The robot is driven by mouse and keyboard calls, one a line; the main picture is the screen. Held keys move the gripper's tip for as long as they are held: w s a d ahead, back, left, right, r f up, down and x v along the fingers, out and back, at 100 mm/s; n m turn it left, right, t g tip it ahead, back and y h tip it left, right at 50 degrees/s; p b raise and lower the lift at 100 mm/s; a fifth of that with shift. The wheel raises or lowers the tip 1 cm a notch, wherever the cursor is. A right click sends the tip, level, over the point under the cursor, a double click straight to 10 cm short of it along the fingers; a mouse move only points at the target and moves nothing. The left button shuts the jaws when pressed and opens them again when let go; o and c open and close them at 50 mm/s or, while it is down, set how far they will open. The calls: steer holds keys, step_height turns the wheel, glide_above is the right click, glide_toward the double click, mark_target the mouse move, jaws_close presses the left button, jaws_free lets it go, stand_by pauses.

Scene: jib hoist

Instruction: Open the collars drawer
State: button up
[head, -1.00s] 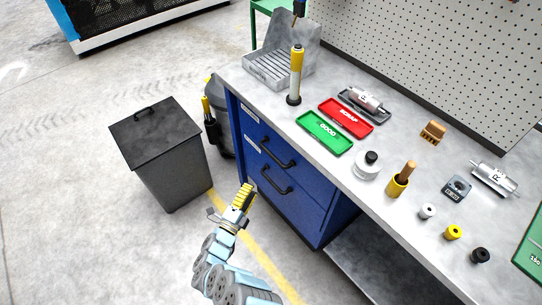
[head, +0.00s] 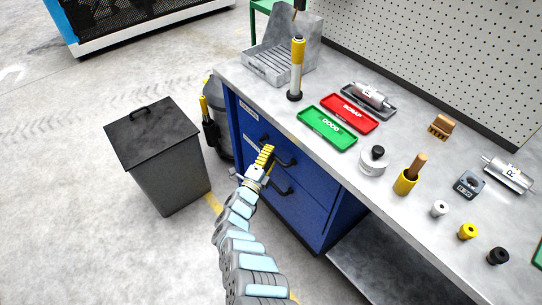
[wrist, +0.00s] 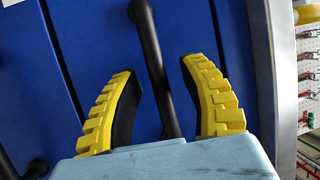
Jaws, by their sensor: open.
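The bar shows gaps to both fingers. Part of another handle (wrist: 12,168) shows at lower left.
A grey lidded bin (head: 158,155) stands left of the cabinet, with clear floor between it and my arm. The bench top above holds a green tray (head: 326,128), a red tray (head: 349,113) and a yellow-topped cylinder (head: 297,68) near its front edge.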

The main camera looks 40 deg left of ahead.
steer(key=shift+w, duration=0.15)
jaws_close()
steer(key=shift+s, duration=0.25)
stand_by(0.4)
